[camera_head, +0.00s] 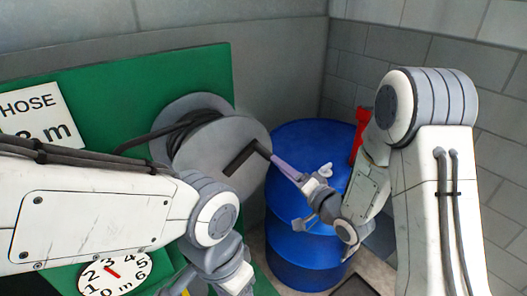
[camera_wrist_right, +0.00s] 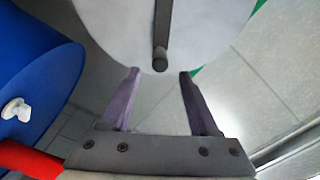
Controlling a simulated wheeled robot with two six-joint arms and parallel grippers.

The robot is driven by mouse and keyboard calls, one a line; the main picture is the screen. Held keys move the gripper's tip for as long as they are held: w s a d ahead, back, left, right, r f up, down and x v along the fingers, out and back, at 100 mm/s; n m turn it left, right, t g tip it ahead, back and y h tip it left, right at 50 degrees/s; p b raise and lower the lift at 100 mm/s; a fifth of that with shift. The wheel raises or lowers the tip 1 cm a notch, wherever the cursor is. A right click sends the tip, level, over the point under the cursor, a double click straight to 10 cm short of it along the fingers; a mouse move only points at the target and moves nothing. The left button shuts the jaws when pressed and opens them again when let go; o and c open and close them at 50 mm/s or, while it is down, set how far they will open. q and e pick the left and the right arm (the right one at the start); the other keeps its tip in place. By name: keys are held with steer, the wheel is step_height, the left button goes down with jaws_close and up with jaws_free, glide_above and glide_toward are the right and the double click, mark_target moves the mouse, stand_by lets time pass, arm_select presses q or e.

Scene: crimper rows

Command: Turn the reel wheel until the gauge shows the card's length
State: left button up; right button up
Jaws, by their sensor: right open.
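The grey reel wheel (camera_head: 207,157) faces me on the green board, with dark hose behind it. Its dark crank handle (camera_head: 246,157) sticks out at the wheel's right side; the handle also shows end-on in the right wrist view (camera_wrist_right: 160,58). My right gripper (camera_head: 273,158) is open, its purple fingers either side of the handle's line and just short of its end. The gauge (camera_head: 138,268) at lower left has a red needle between 2 and 3. The card (camera_head: 33,108) reads HOSE and a length in m; its number is partly hidden.
A blue drum (camera_head: 310,140) stands right of the reel, behind my right gripper. A red object (camera_head: 359,130) is behind my right arm. My left arm crosses in front of the green board (camera_head: 130,95), between card and gauge. Grey walls close the corner.

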mark_target(264, 154)
steer(key=p+x, duration=0.2)
steer(key=x, duration=0.6)
steer(key=shift+w+a, duration=0.25)
steer(key=shift+w, duration=0.05)
jaws_close()
stand_by(1.0)
